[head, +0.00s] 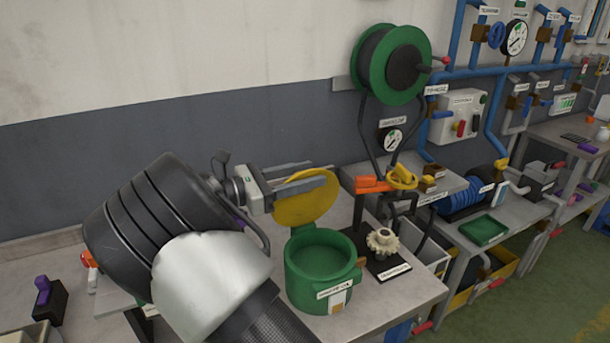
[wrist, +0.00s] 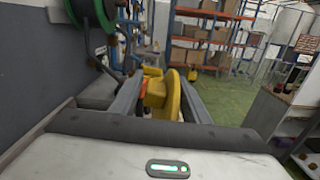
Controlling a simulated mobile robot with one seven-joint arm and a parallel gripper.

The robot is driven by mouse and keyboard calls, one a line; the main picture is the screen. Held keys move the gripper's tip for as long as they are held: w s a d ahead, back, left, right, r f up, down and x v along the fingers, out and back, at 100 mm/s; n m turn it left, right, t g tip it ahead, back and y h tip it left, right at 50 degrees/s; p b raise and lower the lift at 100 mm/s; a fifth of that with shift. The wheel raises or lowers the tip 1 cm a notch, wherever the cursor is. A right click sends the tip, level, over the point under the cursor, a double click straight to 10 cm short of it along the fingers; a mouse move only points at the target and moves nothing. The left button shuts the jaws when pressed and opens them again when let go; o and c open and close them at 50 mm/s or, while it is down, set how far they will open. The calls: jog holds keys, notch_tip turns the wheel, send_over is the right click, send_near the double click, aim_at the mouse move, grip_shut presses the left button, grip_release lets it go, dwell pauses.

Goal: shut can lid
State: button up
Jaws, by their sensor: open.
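The green can (head: 318,272) stands upright near the front edge of the bench, with a white label on its front. Its yellow round lid (head: 305,206) is raised, standing steeply above the can's back rim, so the can's mouth is open. My gripper (head: 322,172) is open at the upper part of the lid, its fingers pointing right. In the wrist view the lid (wrist: 173,97) shows nearly edge-on between the two fingers of my gripper (wrist: 160,76). I cannot tell whether either finger touches it.
Right of the can, a pale gear (head: 382,241) sits on a black stand, with an orange-and-yellow valve (head: 402,177) behind. A green hose reel (head: 393,65) is above on the wall. A purple-handled block (head: 42,297) is at left. Green floor (head: 510,310) is clear at right.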

notch_tip(320, 180, up, 10)
jog(key=shift+p, duration=0.4)
